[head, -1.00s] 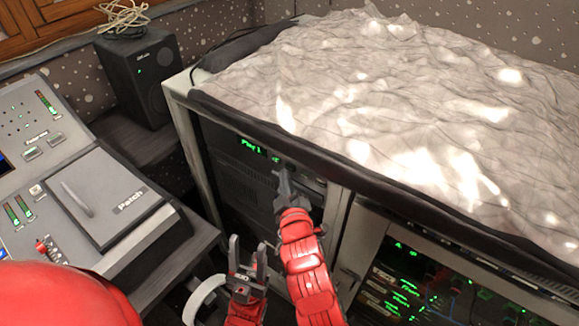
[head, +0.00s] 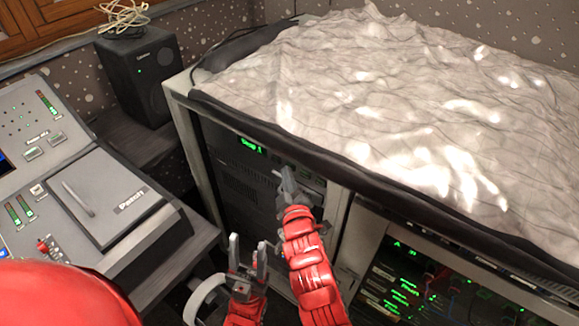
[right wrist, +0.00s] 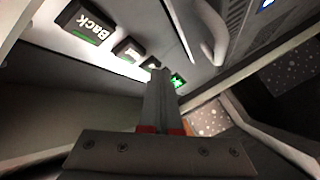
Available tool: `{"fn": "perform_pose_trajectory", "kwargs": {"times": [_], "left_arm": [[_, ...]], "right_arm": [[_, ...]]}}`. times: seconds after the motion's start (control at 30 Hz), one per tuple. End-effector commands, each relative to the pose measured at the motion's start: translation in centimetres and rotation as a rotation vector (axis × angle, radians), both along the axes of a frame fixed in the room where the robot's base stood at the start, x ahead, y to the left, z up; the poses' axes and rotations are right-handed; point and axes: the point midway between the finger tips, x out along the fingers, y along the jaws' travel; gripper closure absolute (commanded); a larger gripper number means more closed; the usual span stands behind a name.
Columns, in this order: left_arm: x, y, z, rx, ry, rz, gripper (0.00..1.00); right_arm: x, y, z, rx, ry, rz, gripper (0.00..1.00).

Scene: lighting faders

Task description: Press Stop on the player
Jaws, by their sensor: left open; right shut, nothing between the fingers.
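The player is the dark unit in the rack with a small green display (head: 251,146), which now seems to read "Stop 1". My right gripper (head: 283,174) is shut and empty at the player's front, right of the display. In the right wrist view its fingertips (right wrist: 160,74) are at a row of buttons: a "Back" button (right wrist: 88,22), a middle button (right wrist: 127,48), another partly covered by the fingertips, and a green-lit button (right wrist: 178,80). I cannot tell whether the fingertips touch a button. My left gripper (head: 247,256) is open and empty, low before the rack.
A light-framed rack (head: 180,100) holds the units, with a crumpled grey cover (head: 400,90) on top. A lighting console (head: 75,200) stands at left, a black speaker (head: 137,75) behind it. A second rack bay (head: 410,285) glows green at lower right.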

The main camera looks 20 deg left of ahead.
Motion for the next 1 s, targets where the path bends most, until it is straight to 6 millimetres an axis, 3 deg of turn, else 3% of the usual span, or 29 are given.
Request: {"fn": "perform_pose_trajectory", "kwargs": {"times": [1.0], "left_arm": [[0.0, 0.0, -1.0, 0.000, 0.000, 0.000, 0.50]], "right_arm": [[-1.5, 0.5, -0.2, 0.000, 0.001, 0.001, 1.00]]}}
